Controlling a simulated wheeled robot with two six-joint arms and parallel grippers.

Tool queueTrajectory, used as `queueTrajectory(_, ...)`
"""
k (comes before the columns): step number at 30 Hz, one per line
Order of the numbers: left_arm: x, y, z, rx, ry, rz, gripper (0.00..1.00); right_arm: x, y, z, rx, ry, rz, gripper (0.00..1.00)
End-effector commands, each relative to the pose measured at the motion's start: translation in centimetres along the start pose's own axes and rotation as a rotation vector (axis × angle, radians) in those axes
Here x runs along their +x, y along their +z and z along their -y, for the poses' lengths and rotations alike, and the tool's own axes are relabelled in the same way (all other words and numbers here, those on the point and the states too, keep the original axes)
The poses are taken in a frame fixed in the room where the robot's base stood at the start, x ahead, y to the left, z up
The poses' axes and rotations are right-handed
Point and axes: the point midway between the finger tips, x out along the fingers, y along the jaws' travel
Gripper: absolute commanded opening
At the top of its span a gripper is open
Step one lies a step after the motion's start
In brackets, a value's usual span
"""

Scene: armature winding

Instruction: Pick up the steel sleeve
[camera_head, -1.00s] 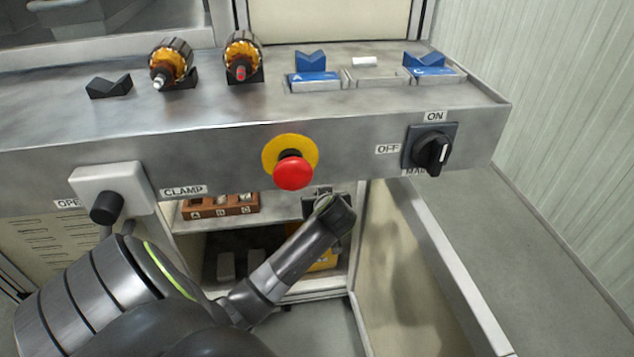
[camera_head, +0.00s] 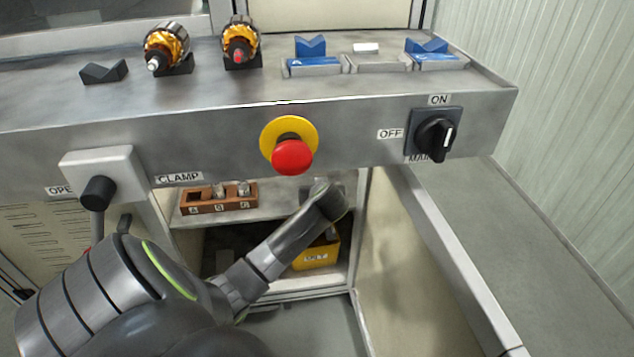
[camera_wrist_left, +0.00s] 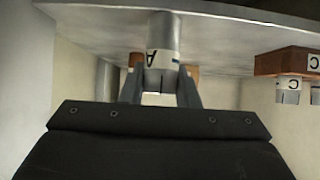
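In the left wrist view my left gripper (camera_wrist_left: 161,82) has a finger on each side of a steel sleeve (camera_wrist_left: 164,38), a grey cylinder with a pale band marked A. The fingers appear closed on it. In the head view my left arm reaches from the lower left into the cabinet under the bench; its gripper and the sleeve are hidden behind my wrist. A brown wooden rack (camera_head: 232,204) marked A, B, C stands on the cabinet shelf. Its A place looks empty, while grey metal sleeves stand at B (camera_head: 219,190) and C (camera_head: 243,188). My right gripper is not in view.
A yellow bin (camera_head: 316,258) sits low in the cabinet near my wrist. The bench front carries a clamp lever (camera_head: 98,192), a red stop button (camera_head: 291,157) and a main switch (camera_head: 437,136). Two armatures (camera_head: 166,46) and V-blocks stand on top.

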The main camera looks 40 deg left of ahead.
Motion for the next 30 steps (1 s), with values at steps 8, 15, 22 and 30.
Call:
queueTrajectory(8,0.0,0.0,0.0,0.0,0.0,0.0,0.05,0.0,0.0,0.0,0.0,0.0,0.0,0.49)
queueTrajectory(15,-0.9,-1.5,0.0,-0.001,0.001,-0.003,0.04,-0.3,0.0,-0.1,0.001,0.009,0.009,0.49)
queueTrajectory(22,-3.6,-5.4,0.0,-0.001,0.002,-0.005,0.04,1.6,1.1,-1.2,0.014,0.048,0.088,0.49)
queueTrajectory(30,-5.5,-8.1,0.0,0.0,-0.001,-0.001,0.04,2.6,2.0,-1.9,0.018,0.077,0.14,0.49)
